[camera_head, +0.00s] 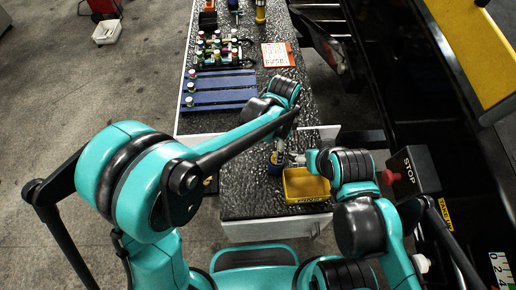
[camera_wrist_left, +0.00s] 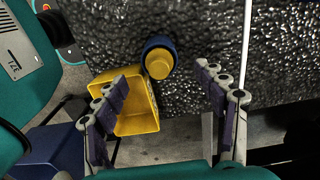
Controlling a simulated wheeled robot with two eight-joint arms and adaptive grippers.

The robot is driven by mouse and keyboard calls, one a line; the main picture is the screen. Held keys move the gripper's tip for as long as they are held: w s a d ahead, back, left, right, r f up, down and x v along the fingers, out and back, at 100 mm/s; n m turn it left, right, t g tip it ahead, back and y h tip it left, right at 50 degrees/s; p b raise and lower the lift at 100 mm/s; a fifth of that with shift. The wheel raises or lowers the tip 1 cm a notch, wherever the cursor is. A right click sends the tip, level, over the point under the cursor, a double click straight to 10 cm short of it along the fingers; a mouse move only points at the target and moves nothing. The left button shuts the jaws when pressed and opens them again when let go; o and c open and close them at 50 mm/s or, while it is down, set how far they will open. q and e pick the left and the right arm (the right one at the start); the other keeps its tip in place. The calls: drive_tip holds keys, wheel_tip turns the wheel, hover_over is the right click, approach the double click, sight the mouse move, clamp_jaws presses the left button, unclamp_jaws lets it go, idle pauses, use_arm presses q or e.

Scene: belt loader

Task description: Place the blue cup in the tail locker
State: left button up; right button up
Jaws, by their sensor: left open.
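The blue cup (camera_head: 275,167) stands on the dark, bumpy counter, left of a yellow bin, partly hidden by my left gripper. In the left wrist view the cup (camera_wrist_left: 148,47) is seen from above as a blue ring around a yellow centre. My left gripper (camera_head: 280,153) is over the cup; in its wrist view the fingers (camera_wrist_left: 167,92) are spread wide and empty, with the cup beyond them. My right gripper (camera_head: 297,158) is close by on the right, small and partly hidden, its fingers unclear. I cannot tell which compartment is the tail locker.
The yellow bin (camera_head: 307,187) stands beside the cup. A white panel (camera_head: 328,132) sticks out right of the counter. A blue ribbed tray (camera_head: 218,91), a rack of small bottles (camera_head: 217,50) and an orange-edged card (camera_head: 277,54) lie farther back. A red stop button (camera_head: 388,177) is at the right.

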use_arm(q)
drive_tip(key=s+a+r+n+t, duration=0.2)
drive_tip(key=a+n, duration=0.4)
drive_tip(key=a, duration=0.3)
drive_tip(key=s+a+r+n+t, duration=0.2)
drive_tip(key=s+a+r+n, duration=0.2)
drive_tip(key=a, duration=0.5)
drive_tip(key=s+a+r+n+t, duration=0.3)
drive_tip(key=a+n, duration=0.5)
drive_tip(key=a, duration=0.2)
drive_tip(key=shift+r, duration=0.25)
drive_tip(key=shift+f+b, duration=0.4)
